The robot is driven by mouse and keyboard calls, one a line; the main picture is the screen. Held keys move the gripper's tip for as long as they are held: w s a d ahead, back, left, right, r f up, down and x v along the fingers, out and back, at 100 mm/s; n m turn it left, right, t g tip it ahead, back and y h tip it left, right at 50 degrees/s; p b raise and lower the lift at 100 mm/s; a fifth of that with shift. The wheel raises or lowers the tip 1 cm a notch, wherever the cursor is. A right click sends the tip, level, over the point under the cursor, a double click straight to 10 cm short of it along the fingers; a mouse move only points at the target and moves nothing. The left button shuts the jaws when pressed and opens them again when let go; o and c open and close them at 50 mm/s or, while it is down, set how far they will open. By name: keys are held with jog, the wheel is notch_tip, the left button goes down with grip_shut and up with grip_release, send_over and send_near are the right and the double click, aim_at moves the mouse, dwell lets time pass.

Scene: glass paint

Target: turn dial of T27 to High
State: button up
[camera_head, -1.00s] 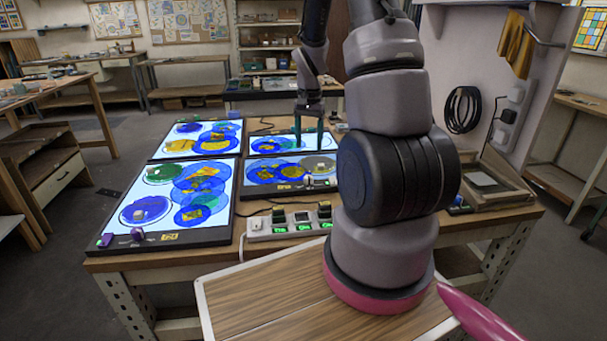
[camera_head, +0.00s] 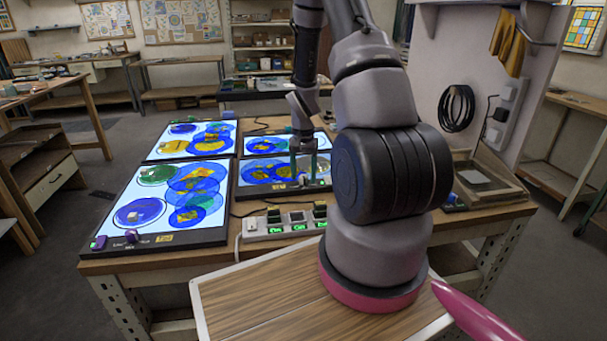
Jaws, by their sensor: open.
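Several lit light panels with coloured glass discs lie on the workbench. The front-right panel (camera_head: 246,191) has a small yellow tag (camera_head: 279,186) on its front edge, too small to read. My gripper (camera_head: 305,178) points down over this panel's right front part, with its teal fingers apart and nothing seen between them. Small controls near the fingertips are partly hidden, and I cannot tell whether the fingers touch them. The front-left panel (camera_head: 205,239) has a yellow tag (camera_head: 165,239) and dark purple knobs (camera_head: 131,236) on its front edge. I cannot tell which panel is T27.
A power strip (camera_head: 252,236) with green-lit displays and plugs lies in front of the front-right panel. A back-left panel (camera_head: 174,146) and a partly hidden back-right panel (camera_head: 262,146) lie behind. A wooden tray (camera_head: 490,184) sits at right. My arm blocks the bench's right part.

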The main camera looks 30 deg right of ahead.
grip_shut()
jog(key=n, duration=1.1)
jog(key=shift+n, duration=0.4)
dwell(0.5)
grip_release()
